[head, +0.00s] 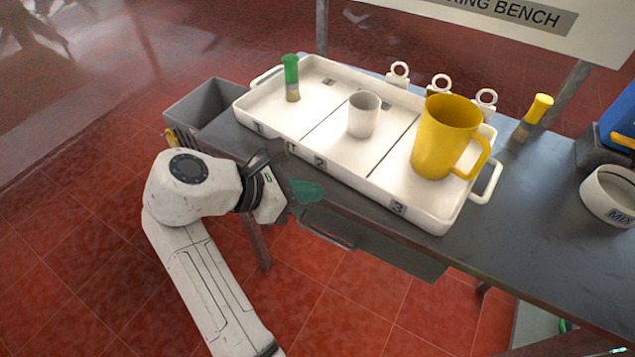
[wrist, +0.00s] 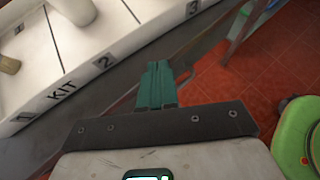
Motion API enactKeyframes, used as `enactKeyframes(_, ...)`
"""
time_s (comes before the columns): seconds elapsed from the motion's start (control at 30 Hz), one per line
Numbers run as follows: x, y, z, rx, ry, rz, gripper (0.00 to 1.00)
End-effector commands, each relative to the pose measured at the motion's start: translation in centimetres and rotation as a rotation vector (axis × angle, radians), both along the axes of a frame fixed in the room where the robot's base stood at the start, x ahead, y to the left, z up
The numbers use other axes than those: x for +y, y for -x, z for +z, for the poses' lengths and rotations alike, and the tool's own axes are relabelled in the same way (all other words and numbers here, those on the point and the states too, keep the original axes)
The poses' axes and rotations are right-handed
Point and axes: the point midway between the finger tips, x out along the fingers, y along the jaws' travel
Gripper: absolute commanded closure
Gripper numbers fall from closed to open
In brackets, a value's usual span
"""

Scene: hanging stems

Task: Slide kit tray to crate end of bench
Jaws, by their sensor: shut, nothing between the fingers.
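The white kit tray (head: 283,115) lies on the grey bench (head: 545,205), with compartments marked 1, 2 and 3. A green-topped brush-like item (head: 291,78) stands in compartment 1, a white cup (head: 363,115) in 2 and a yellow mug (head: 445,140) in 3. The grey crate (head: 200,108) is at the bench's left end, close to the tray's left end. My gripper (head: 312,192) is shut and empty, with green fingers, in front of the tray's near side. The wrist view shows the fingers (wrist: 160,78) beside the tray's labelled wall (wrist: 85,75), apart from it.
White ring-topped items (head: 399,74) stand behind the tray. A yellow-topped item (head: 535,115), a white MIX bowl (head: 610,195) and a blue bin (head: 622,115) are to the right. A drawer handle (head: 327,236) juts below the bench's front edge. A green round object (wrist: 298,140) shows at the wrist view's right.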

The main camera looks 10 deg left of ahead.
Motion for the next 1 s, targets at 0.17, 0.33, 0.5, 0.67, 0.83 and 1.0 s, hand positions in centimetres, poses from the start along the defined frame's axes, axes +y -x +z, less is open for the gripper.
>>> enactKeyframes(0.17, -3.0, -2.2, 0.0, 0.000, -0.001, -0.006, 1.00)
enactKeyframes(0.33, -5.7, -4.2, 0.0, -0.001, -0.002, -0.006, 1.00)
enactKeyframes(0.5, -8.0, -5.9, 0.0, -0.001, -0.002, -0.005, 1.00)
enactKeyframes(0.67, -7.8, -5.8, -1.0, 0.000, 0.000, -0.001, 1.00)
enactKeyframes(0.83, -7.9, -5.8, -1.7, 0.002, -0.001, -0.003, 1.00)
enactKeyframes(1.0, -7.9, -5.7, -1.9, 0.004, -0.001, -0.004, 1.00)
